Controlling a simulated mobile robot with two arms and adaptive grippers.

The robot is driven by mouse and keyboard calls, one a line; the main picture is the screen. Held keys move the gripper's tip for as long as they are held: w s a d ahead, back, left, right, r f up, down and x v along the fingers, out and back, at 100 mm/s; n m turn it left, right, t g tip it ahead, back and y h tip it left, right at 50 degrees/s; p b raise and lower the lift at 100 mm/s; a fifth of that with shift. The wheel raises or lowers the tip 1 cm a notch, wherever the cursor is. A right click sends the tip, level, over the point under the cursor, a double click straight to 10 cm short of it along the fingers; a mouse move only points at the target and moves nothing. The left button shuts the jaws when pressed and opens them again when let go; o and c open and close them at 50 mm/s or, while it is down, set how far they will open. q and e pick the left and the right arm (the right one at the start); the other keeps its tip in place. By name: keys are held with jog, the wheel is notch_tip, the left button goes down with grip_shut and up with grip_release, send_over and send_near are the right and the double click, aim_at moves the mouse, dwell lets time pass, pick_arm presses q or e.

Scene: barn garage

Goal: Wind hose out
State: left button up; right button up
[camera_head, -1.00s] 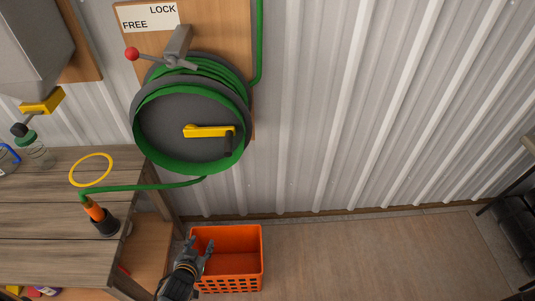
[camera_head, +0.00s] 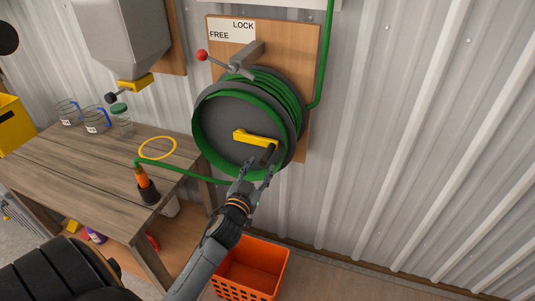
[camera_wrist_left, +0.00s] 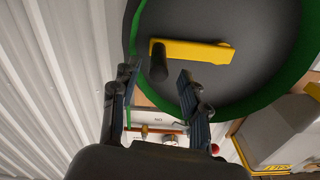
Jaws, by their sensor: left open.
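The hose reel (camera_head: 222,128) hangs on a wooden board with green hose (camera_head: 283,100) wound on it. Its yellow crank (camera_head: 255,138) ends in a dark handle (camera_head: 267,154). The handle also shows in the left wrist view (camera_wrist_left: 158,62). My left gripper (camera_head: 257,172) is open just below the handle. In the wrist view its fingertips (camera_wrist_left: 158,75) lie on either side of the handle; contact is not visible. The red-knobbed lock lever (camera_head: 203,56) points left, below the FREE label. The hose's orange nozzle (camera_head: 141,177) stands in a black holder on the bench. My right gripper is out of view.
The wooden bench (camera_head: 90,165) stands left of the reel, with a yellow ring (camera_head: 157,148) and several jars near the back. A grey hopper (camera_head: 125,40) hangs above it. An orange crate (camera_head: 255,265) is on the floor below. The corrugated wall at right is clear.

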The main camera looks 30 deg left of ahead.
aim_at(267, 156)
pick_arm(q)
jog(key=x, duration=0.6)
jog(key=shift+d+p, duration=0.1)
jog(key=shift+p, duration=0.2)
jog(key=shift+c, duration=0.5)
grip_shut()
